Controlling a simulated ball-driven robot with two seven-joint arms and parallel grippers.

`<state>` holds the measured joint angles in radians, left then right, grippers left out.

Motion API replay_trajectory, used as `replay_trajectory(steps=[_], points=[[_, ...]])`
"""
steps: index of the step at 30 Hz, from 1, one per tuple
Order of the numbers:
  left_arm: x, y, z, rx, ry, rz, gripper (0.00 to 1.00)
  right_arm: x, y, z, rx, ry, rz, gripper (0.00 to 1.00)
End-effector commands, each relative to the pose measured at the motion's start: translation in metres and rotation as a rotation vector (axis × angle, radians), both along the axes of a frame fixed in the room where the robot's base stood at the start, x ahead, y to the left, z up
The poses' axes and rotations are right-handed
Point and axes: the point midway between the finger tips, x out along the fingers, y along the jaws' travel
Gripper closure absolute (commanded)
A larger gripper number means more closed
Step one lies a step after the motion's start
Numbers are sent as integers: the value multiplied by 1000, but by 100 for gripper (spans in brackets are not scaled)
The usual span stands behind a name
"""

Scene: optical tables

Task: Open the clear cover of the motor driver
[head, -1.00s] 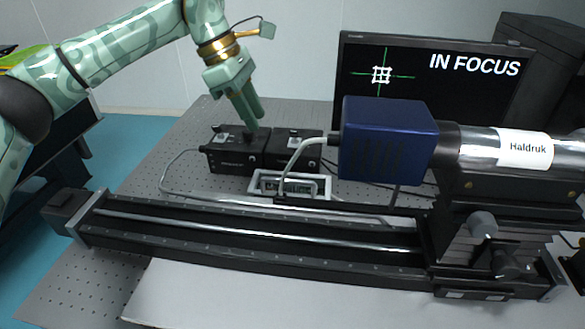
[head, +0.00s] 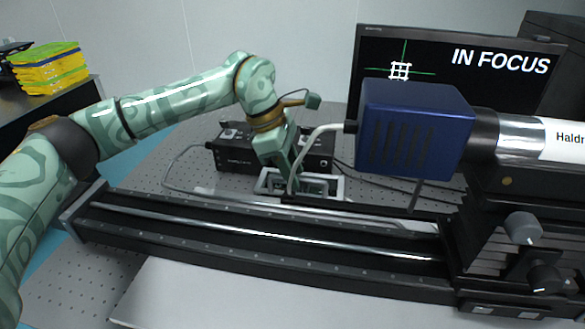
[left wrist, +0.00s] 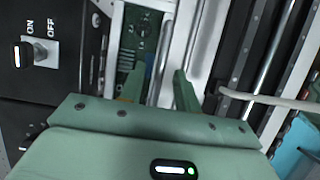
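The motor driver (head: 338,187) is a low, pale-framed box behind the long black rail. In the left wrist view its green circuit board (left wrist: 140,38) shows beside pale frame bars. I cannot make out the clear cover itself or tell its position. My left gripper (head: 284,176) points down at the driver, and its fingertips are partly hidden in the head view. In the left wrist view the left gripper (left wrist: 158,80) has its two green fingers apart, with a pale bar of the driver showing between them. Contact cannot be told. My right gripper is in neither view.
Black control boxes (head: 232,158) stand just behind the driver; an ON/OFF switch (left wrist: 22,55) shows in the wrist view. A grey cable (head: 306,150) arches close to the left gripper. The black rail (head: 250,240) and blue camera housing (head: 412,130) bound the front and right.

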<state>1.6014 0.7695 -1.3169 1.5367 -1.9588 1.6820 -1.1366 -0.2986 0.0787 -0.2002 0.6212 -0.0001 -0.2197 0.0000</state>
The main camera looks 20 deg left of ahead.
Motion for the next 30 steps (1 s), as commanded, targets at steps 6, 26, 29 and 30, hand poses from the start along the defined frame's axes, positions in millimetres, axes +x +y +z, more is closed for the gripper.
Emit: replay_trajectory(steps=[6,26,29,30], points=[[0,0,0,0,0,0,100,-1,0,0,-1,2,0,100],[19,3,20,-45,221,5,100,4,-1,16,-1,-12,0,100],[24,5,23,-49,243,1,100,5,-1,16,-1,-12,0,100],[27,5,24,-49,242,2,100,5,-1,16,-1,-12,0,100]])
